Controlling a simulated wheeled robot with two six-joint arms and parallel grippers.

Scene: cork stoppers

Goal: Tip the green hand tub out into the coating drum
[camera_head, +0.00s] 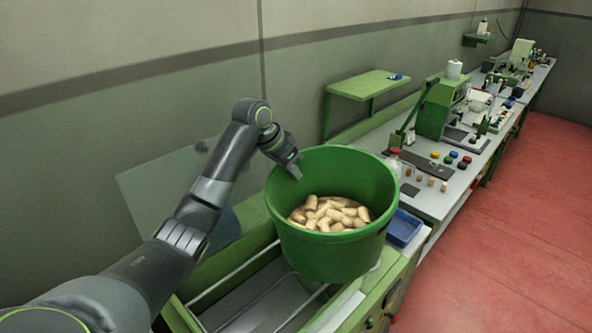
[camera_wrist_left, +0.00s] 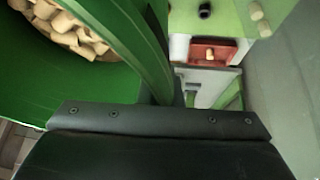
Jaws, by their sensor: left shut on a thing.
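The green hand tub (camera_head: 335,245) is a round green bucket with many cork stoppers (camera_head: 328,213) lying in its bottom. It hangs upright or nearly so above a green-framed machine. My left gripper (camera_head: 292,170) is shut on the tub's rim at its far left side. In the left wrist view the tub's green wall (camera_wrist_left: 60,85) and rim run into the jaw, with corks (camera_wrist_left: 75,32) at upper left. Under the tub is an open green frame with a pale inside (camera_head: 245,295); I cannot tell whether this is the coating drum. My right gripper is not in view.
A clear panel (camera_head: 165,190) stands left of the frame, behind my left arm. A blue tray (camera_head: 404,228) sits just right of the tub. A long bench (camera_head: 425,200) with a green press (camera_head: 440,105) and small parts runs back to the right. Red floor (camera_head: 500,250) is free at right.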

